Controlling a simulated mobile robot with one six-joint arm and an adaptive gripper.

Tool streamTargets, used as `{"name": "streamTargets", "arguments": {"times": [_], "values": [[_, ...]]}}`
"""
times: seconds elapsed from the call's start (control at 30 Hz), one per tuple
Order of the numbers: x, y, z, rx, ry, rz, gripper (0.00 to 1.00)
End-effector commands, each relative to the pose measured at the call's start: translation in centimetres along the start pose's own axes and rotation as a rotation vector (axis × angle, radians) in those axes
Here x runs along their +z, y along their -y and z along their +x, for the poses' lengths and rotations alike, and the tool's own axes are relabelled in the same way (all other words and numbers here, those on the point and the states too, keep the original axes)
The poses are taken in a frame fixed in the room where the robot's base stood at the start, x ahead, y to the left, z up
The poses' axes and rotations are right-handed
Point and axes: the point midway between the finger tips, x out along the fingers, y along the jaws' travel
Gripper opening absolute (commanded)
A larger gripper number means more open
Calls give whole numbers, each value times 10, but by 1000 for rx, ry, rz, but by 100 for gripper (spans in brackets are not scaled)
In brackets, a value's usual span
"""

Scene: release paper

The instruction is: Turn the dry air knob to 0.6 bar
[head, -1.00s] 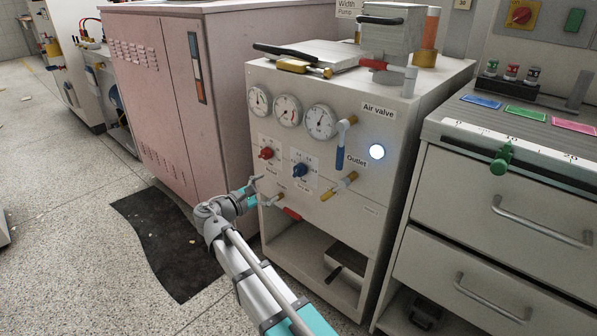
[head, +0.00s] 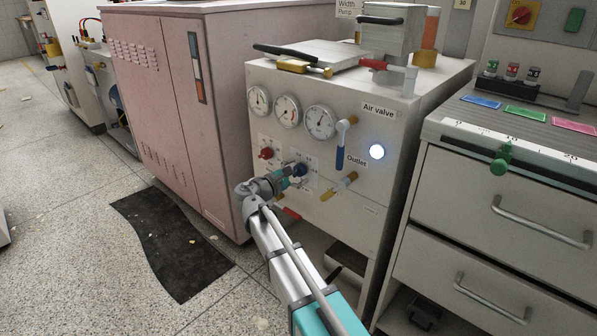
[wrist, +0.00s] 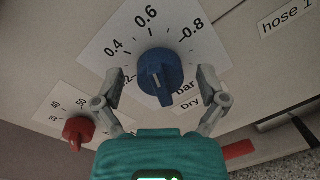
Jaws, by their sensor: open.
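The blue knob (wrist: 160,72) sits on a white dial label (wrist: 118,42) printed with 0.4, 0.6 and 0.8, with "bar" and "Dry" below it. In the head view the knob (head: 301,169) is on the front of the grey cabinet. My gripper (wrist: 161,80) is open, with one finger on each side of the knob and a gap showing on both sides. In the head view my gripper (head: 284,177) is close to the panel.
A red knob (wrist: 78,130) with its own scale is at the lower left in the wrist view. Round gauges (head: 288,110) sit above the knobs. A blue-handled valve (head: 341,155) and a yellow outlet tap (head: 340,186) are to the right.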

Motion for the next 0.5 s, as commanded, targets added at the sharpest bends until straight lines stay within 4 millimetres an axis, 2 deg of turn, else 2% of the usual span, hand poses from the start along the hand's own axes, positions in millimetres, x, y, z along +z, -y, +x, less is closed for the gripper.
{"name": "streamTargets", "arguments": {"times": [0.37,0.4,0.5], "values": [[0,0,4,1,0,0,92],[0,0,4,1,0,0,90],[0,0,4,0,0,0,71]]}}
